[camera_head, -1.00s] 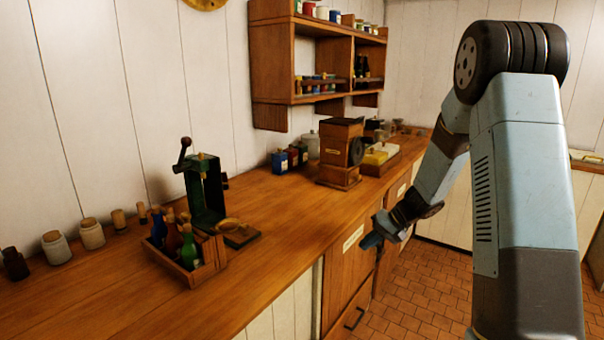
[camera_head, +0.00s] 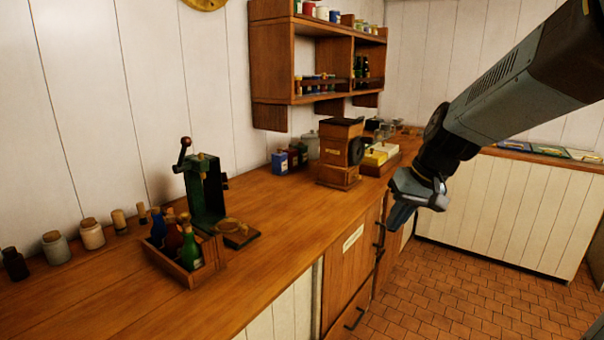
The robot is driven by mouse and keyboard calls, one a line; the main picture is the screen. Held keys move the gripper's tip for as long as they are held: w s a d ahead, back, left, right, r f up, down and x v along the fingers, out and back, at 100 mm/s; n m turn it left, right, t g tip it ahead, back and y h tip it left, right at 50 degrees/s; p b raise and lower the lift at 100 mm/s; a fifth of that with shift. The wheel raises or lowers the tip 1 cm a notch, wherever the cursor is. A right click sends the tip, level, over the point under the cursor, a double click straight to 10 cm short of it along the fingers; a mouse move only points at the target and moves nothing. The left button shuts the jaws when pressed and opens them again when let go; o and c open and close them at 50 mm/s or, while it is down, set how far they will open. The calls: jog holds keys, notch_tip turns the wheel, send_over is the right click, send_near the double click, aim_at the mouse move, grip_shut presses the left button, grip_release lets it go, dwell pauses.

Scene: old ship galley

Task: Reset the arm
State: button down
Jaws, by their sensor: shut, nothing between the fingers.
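My arm (camera_head: 505,92) reaches in from the upper right of the head view, a blue-grey link slanting down to the left. My gripper (camera_head: 402,222) hangs at its end, right of the wooden counter (camera_head: 290,210) and in front of the cupboard fronts. It is shut and holds nothing. It appears apart from the counter and its drawers.
The counter bears a bottle crate (camera_head: 212,268), a green press (camera_head: 207,190), a wooden grinder (camera_head: 340,150), jars (camera_head: 91,233) and tins (camera_head: 280,162). A wall shelf (camera_head: 270,60) hangs above. A low white cabinet (camera_head: 500,210) stands behind; the tiled floor (camera_head: 450,300) is clear.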

jog(key=s+d+r+t+h, duration=0.1)
jog(key=s+d+r, duration=0.1)
jog(key=s, duration=0.5)
jog(key=s+d+r+t+h, duration=0.1)
jog(key=s+r+t+h, duration=0.1)
jog(key=s, duration=0.4)
jog(key=shift+s+d+r+m+h, duration=0.3)
jog(key=shift+s+d+r, duration=0.1)
